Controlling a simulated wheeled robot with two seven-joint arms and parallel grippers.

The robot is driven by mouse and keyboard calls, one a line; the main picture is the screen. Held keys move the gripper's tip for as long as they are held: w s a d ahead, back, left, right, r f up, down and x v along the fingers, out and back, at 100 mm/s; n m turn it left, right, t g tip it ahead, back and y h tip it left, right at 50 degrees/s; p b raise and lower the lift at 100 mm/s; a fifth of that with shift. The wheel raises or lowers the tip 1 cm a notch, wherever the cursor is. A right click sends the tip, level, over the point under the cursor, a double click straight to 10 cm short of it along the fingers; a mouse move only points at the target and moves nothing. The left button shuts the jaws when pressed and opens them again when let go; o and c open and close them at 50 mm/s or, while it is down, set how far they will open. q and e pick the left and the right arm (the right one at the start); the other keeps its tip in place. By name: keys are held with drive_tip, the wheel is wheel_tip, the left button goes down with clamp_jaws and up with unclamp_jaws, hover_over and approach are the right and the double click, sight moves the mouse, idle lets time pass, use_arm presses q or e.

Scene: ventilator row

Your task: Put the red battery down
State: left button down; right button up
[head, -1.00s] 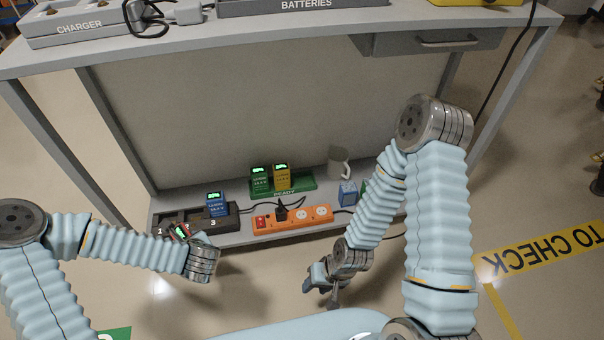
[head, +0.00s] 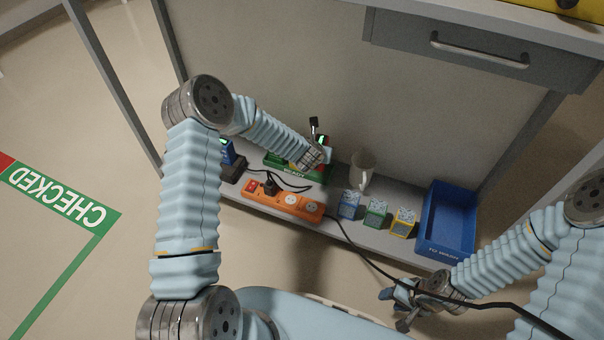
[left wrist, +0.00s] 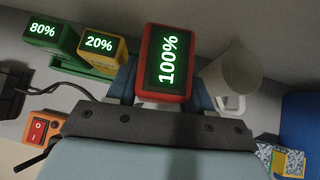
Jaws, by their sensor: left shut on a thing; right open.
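The red battery (left wrist: 165,62), its screen reading 100%, is gripped between the blue fingers of my left gripper (left wrist: 163,88) in the left wrist view. In the head view my left gripper (head: 321,142) is over the right part of the green READY tray (head: 317,176). The wrist mostly hides the battery there. A green battery (left wrist: 42,32) at 80% and a yellow battery (left wrist: 98,44) at 20% stand in the tray, left of the red one. I cannot tell whether the red battery touches the tray. My right gripper (head: 396,305) is open and empty, low in front of the shelf.
A pale mug (head: 363,170) stands right of the tray. In front are an orange power strip (head: 270,200), small blue, green and yellow boxes (head: 376,214), and a blue bin (head: 447,220) at right. A blue battery (head: 228,152) is in the dark charger at left. A cable crosses near my right arm.

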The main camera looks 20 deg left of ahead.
use_arm(q)
drive_tip(key=w, duration=0.2)
drive_tip(key=w+m, duration=0.1)
drive_tip(key=shift+r+h+b, duration=0.3)
drive_tip(key=shift+r+h, duration=0.05)
drive_tip(key=shift+h, duration=0.05)
drive_tip(key=f+b, duration=0.1)
drive_tip(key=f, duration=0.4)
drive_tip(key=shift+w+f, duration=0.15)
drive_tip(key=shift+w, duration=0.05)
drive_tip(key=shift+a+f+b, duration=0.1)
drive_tip(key=shift+f+b, duration=0.2)
drive_tip(key=shift+f, duration=1.7)
drive_tip(key=shift+f, duration=0.15)
drive_tip(key=shift+c, duration=2.2)
unclamp_jaws()
